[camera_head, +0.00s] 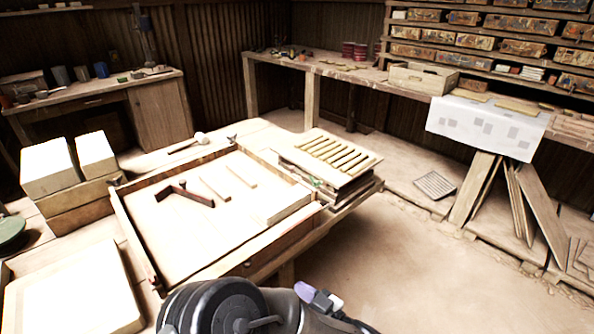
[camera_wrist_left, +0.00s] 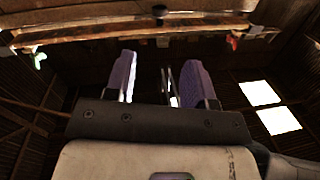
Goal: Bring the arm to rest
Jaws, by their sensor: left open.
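One of my arms shows at the bottom of the head view, with a dark rounded joint and a purple finger (camera_head: 306,290) beside it, in front of the workbench's near edge. In the left wrist view my left gripper (camera_wrist_left: 161,75) has its two purple fingers spread apart. No held object shows between them. A wooden edge (camera_wrist_left: 200,28) runs across the top of that view, beyond the fingertips. My right gripper cannot be made out in either view.
The workbench carries a wooden tray (camera_head: 135,228) with a dark T-shaped tool (camera_head: 185,194) and light strips. A slatted stack (camera_head: 330,153) stands at its right end. White blocks (camera_head: 48,168) are at left. Open floor (camera_head: 400,260) lies to the right; boards (camera_head: 540,203) lean beyond.

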